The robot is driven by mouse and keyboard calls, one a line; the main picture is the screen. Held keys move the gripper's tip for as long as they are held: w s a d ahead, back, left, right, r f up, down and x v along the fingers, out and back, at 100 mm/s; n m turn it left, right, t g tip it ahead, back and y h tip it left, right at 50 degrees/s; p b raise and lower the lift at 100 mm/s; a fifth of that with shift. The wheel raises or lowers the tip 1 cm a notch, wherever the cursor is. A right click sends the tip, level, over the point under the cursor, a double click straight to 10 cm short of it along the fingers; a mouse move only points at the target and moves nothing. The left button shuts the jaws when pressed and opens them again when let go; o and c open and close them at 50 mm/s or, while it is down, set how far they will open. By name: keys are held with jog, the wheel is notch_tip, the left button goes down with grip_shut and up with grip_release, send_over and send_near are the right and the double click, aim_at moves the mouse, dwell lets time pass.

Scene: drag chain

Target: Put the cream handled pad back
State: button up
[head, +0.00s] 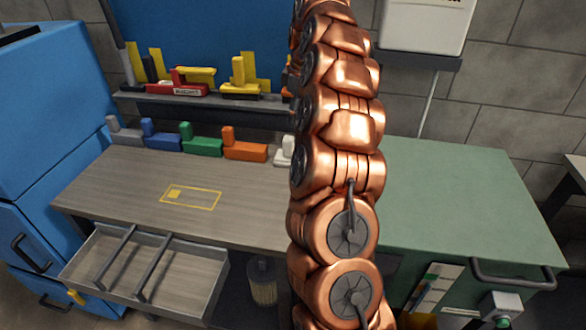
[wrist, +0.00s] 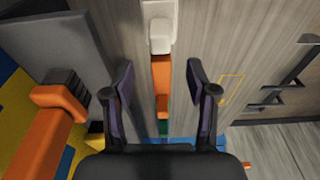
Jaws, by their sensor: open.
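The cream handled pad (head: 284,152) stands at the right end of a row of pads along the back of the wooden bench; my copper-coloured arm partly hides it in the head view. In the wrist view the cream pad (wrist: 160,28) is at the top centre, ahead of the fingertips. My gripper (wrist: 161,78) is open and empty, seen from above over the row, with the orange pad (wrist: 162,75) showing between its fingers. The gripper does not show in the head view. A yellow outline with a small filled square (head: 191,197) marks the bench top.
Grey (head: 123,131), blue (head: 161,134), green (head: 200,139) and orange handled pads share the row. A shelf (head: 210,103) above holds yellow and red pieces. An open drawer (head: 150,270) juts out in front. A green cabinet top (head: 455,200) at right is clear.

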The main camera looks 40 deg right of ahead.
jog(key=s+a+r+m+g, duration=0.1)
jog(key=s+a, duration=0.6)
jog(key=a, duration=0.4)
jog(key=s+a+r+m+g, duration=0.1)
jog(key=s+a, duration=0.5)
jog(key=a, duration=0.5)
jog(key=s+a+f+m, duration=0.2)
jog(key=s+f, duration=0.1)
jog(key=s, duration=0.5)
jog(key=s+a+f+m, duration=0.2)
jog(key=s+a, duration=0.1)
jog(key=s, duration=0.6)
jog(key=s+a+f+m+g+h, duration=0.1)
jog(key=s+a+f+m, duration=0.1)
jog(key=s, duration=0.6)
jog(key=shift+s+a+f, duration=0.15)
jog(key=shift+f, duration=0.65)
notch_tip(320, 180, up, 3)
jog(key=p, duration=0.3)
jog(key=shift+r, duration=0.2)
